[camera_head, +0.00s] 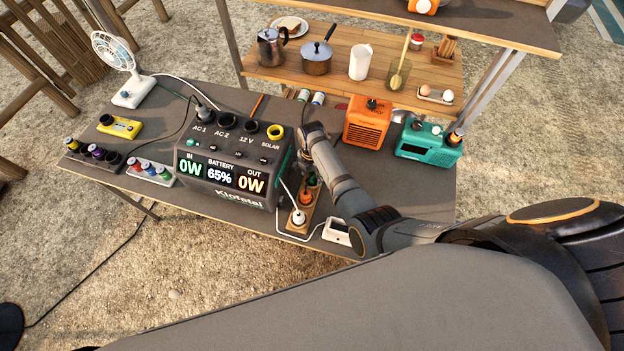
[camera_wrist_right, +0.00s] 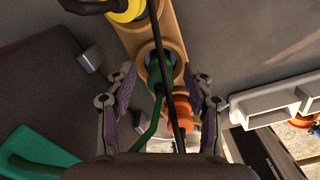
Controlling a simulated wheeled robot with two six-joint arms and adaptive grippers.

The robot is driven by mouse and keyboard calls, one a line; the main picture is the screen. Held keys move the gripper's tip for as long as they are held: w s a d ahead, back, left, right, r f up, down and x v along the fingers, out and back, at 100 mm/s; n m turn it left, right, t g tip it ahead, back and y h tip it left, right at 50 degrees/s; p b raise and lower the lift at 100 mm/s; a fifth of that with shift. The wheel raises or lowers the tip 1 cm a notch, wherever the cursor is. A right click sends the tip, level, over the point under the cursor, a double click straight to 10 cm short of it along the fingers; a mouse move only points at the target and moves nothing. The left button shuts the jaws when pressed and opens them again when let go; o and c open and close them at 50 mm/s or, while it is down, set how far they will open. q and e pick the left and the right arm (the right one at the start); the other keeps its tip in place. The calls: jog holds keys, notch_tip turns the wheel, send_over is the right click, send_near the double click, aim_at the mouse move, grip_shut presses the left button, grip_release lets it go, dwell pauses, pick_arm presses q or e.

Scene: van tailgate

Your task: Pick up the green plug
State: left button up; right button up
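The green plug (camera_wrist_right: 158,76) stands in a wooden socket strip (camera_wrist_right: 187,42) in the right wrist view, with a green cable trailing from it. My right gripper (camera_wrist_right: 162,92) is open, with one finger on each side of the plug and visible gaps between. A dark cable crosses in front of the plug. In the head view my right gripper (camera_head: 309,150) is over the strip (camera_head: 317,213), beside the power station's right side. The green plug is mostly hidden there by my arm. My left gripper is in neither view.
An orange plug (camera_wrist_right: 182,103) sits close to the green one, and a white plug (camera_head: 298,216) stands at the strip's near end. The power station (camera_head: 232,150) is left of the strip. An orange box (camera_head: 367,124) and a teal box (camera_head: 428,146) stand to the right.

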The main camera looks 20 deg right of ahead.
grip_shut()
jog(key=shift+r, duration=0.1)
notch_tip(320, 180, up, 3)
jog(key=shift+r, duration=0.1)
jog(key=s+d+r+b, duration=0.1)
jog(key=s+d+r, duration=0.7)
jog(key=s+r, duration=0.3)
notch_tip(320, 180, up, 9)
jog(key=p, duration=1)
jog(key=shift+s+a+f, duration=0.2)
jog(key=shift+s+a, duration=0.1)
jog(key=shift+s, duration=0.15)
